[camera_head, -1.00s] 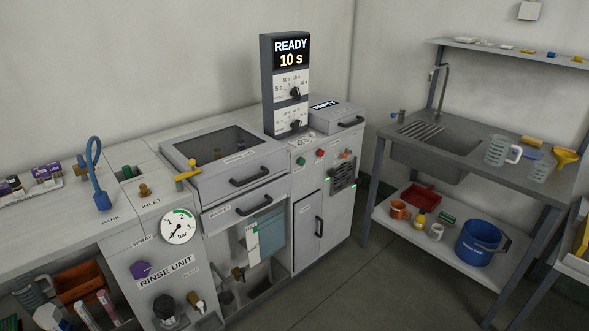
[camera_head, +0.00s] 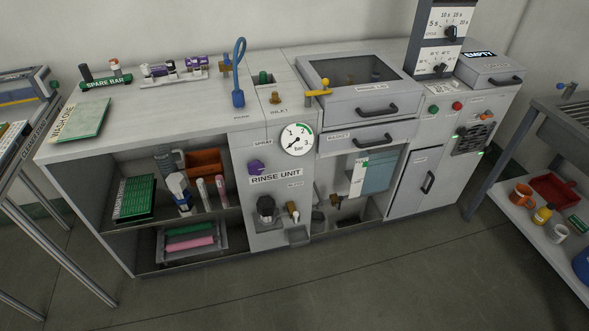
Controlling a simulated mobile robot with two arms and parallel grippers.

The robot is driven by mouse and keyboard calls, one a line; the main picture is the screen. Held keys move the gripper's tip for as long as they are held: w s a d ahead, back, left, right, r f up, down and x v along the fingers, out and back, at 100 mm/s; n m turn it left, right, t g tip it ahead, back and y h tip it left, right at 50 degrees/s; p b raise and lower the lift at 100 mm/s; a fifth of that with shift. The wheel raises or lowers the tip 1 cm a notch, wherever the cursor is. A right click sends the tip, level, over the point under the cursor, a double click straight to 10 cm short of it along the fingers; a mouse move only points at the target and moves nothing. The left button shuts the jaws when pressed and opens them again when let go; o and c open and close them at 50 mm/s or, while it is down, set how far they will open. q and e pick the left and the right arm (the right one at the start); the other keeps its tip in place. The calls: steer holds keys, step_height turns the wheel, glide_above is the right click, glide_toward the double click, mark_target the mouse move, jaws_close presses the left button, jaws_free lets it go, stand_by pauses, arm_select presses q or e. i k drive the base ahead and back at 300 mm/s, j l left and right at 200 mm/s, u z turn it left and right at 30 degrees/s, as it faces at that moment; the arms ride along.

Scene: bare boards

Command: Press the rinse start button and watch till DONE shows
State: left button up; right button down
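The rinse unit (camera_head: 276,177) is a grey cabinet with a round bar gauge (camera_head: 297,139) on its front. To its right, below the dial tower (camera_head: 441,40), a small panel holds a green button (camera_head: 433,109) and a red button (camera_head: 457,106); I cannot read their labels. The tower's display is cut off by the top edge of the picture. The glass-topped lid (camera_head: 358,75) is down, and the drawer below it (camera_head: 368,138) looks closed. Neither of my grippers is in view.
Open shelves below hold bins and bottles. A sink bench stands at right. The floor (camera_head: 300,285) in front is clear.

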mark_target(433, 109)
steer(key=i+l, duration=0.2)
steer(key=l, duration=0.15)
steer(key=i+l+u, duration=0.1)
steer(key=l, duration=0.25)
steer(key=i+l, duration=0.25)
steer(key=i+l+u, duration=0.1)
steer(key=l, duration=0.35)
steer(key=i+l, duration=0.2)
steer(key=l, duration=0.15)
steer(key=i+l+u, duration=0.1)
steer(key=l, duration=0.25)
steer(key=i+l+u, duration=0.1)
steer(key=l, duration=0.3)
steer(key=i+l, duration=0.25)
steer(key=l, duration=0.15)
